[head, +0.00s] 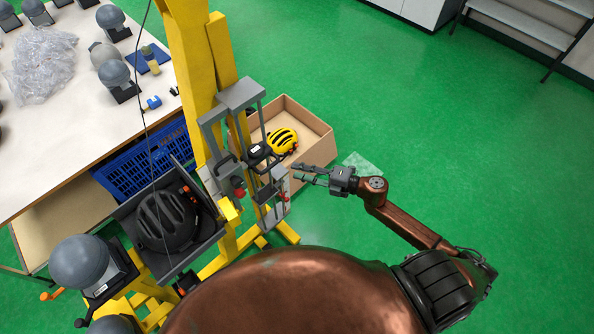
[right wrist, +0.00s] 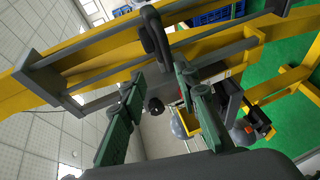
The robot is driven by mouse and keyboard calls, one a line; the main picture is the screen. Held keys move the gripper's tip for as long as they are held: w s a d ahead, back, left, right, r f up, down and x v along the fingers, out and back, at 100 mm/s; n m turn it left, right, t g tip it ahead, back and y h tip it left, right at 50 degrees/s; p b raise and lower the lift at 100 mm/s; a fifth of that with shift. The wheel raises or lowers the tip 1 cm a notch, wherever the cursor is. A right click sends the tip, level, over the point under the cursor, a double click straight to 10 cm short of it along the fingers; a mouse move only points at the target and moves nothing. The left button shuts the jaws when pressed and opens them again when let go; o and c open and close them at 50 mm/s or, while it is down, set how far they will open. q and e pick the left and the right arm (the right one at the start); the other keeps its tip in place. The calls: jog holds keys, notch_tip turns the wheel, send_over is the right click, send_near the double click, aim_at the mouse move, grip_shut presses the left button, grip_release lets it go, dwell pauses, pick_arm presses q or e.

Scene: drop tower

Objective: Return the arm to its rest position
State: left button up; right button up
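My right arm (head: 412,230) reaches from the lower right toward the yellow drop tower (head: 196,60). My right gripper (head: 297,173) is at the tower's right side, beside the grey carriage frame (head: 240,95) and over the near part of the cardboard box. In the right wrist view its two fingers (right wrist: 160,82) stand apart with nothing held between them. The tower's yellow beams and grey rods lie beyond the fingers there. Whether the fingertips touch the tower parts I cannot tell. My left gripper is not in view.
A cardboard box (head: 318,148) on the floor holds a yellow helmet (head: 282,141). A black helmet (head: 166,222) sits in a grey tray left of the tower. A white table (head: 60,130) with several grey headforms stands at the left. The green floor (head: 480,150) at right is open.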

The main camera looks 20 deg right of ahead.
dwell(0.3)
